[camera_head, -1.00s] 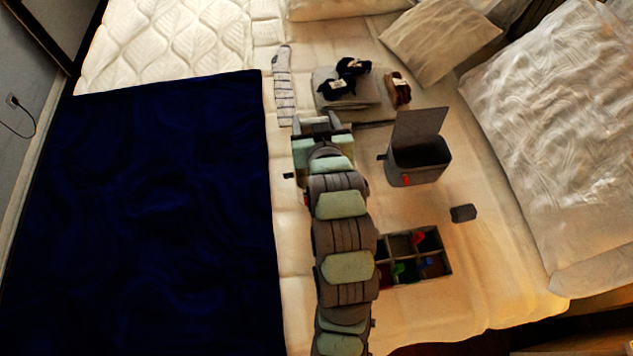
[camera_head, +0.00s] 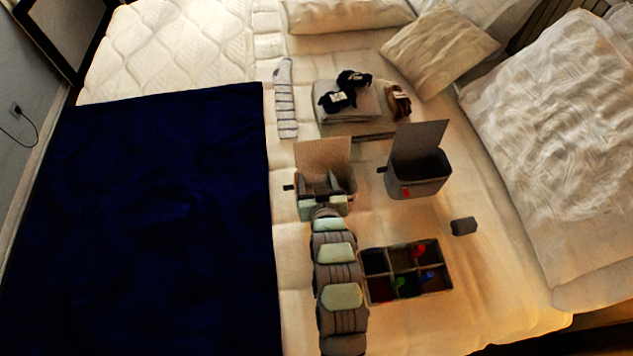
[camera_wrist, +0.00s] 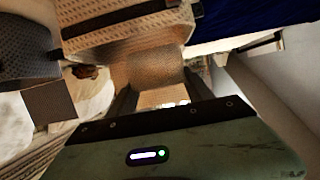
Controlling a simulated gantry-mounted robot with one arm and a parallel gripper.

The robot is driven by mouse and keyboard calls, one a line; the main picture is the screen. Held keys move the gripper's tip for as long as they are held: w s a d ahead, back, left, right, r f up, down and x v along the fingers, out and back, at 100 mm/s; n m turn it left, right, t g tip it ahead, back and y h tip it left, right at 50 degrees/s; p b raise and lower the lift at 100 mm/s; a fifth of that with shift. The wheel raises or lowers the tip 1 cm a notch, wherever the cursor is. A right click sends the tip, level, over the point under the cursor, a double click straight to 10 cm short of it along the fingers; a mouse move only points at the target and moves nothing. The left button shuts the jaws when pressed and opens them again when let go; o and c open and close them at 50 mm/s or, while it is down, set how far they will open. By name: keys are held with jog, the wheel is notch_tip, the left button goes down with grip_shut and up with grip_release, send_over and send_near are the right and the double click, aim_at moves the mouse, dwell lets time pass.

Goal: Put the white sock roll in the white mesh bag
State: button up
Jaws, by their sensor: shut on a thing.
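The white mesh bag (camera_head: 347,203) appears as a box-shaped, pale container with its tan lid (camera_head: 322,154) standing open at the far side; a small dark tag sticks out on its left. My gripper (camera_head: 335,181) is at the bag, in front of the lid, and covers much of the bag's opening. In the wrist view the mesh wall (camera_wrist: 130,38) shows ahead of the fingers. My gripper (camera_wrist: 160,88) is shut on a pale thing (camera_wrist: 162,97), apparently the white sock roll, mostly hidden by the palm. I cannot tell whether it is inside the rim.
A grey lidded bag (camera_head: 418,178) with a red tag stands open to the right. A divided box (camera_head: 365,270) with small coloured items is nearer. A grey roll (camera_head: 463,226) lies at right. Folded cloth (camera_head: 375,120) with dark rolls and a striped sock (camera_head: 286,105) lie beyond.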

jog(key=shift+f, duration=0.8)
jog(key=shift+f, duration=0.1)
jog(key=shift+f, duration=0.4)
jog(key=o, duration=1.3)
jog(key=shift+r, duration=0.1)
jog(key=shift+r, duration=0.15)
jog(key=v, duration=1.2)
jog(key=shift+s+r, duration=0.1)
jog(key=shift+r, duration=0.2)
